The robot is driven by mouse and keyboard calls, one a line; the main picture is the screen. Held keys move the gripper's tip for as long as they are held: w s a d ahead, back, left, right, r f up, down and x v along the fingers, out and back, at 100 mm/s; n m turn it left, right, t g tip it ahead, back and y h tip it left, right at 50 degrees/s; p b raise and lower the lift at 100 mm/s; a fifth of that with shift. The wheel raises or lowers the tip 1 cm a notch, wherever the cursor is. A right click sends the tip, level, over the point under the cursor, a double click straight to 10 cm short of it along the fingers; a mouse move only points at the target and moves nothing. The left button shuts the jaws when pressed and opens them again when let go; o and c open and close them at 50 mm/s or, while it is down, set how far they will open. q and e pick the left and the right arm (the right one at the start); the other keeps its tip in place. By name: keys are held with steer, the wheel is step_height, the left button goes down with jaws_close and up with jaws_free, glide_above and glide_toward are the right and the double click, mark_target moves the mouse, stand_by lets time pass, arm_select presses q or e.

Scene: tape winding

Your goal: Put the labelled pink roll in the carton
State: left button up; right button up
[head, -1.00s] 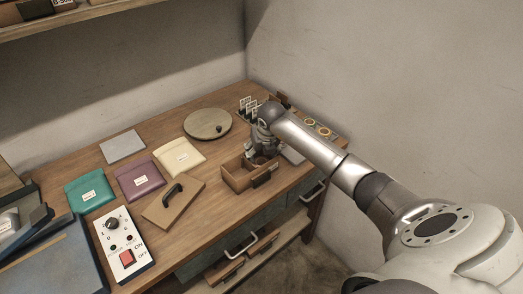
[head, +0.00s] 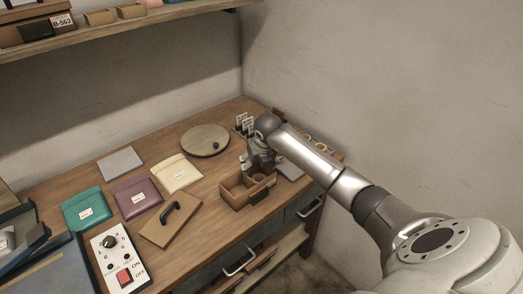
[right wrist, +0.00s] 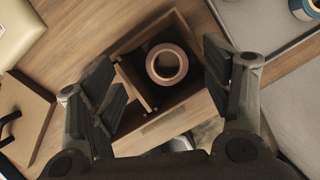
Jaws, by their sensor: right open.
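The carton (head: 236,199) is an open brown box with a divider, near the front edge of the bench. It also shows in the right wrist view (right wrist: 187,121). A dull pinkish roll (right wrist: 150,66) lies inside its larger compartment, with its round hole facing up. No label on the roll can be made out. My right gripper (head: 261,169) is just above the carton. In the right wrist view my right gripper (right wrist: 167,98) has its fingers spread wide on both sides of the carton, apart from the roll and with nothing between them. My left gripper is out of view.
A brown lid with a black handle (head: 157,231) lies left of the carton. Cream (head: 177,175), purple (head: 138,196) and teal (head: 84,209) pouches and a switch box (head: 121,258) are further left. A round board (head: 204,139) lies behind. Card holders (head: 243,124) stand near the wall.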

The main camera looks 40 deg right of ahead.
steer(key=b+v, duration=0.2)
steer(key=v, duration=0.9)
steer(key=shift+s, duration=0.1)
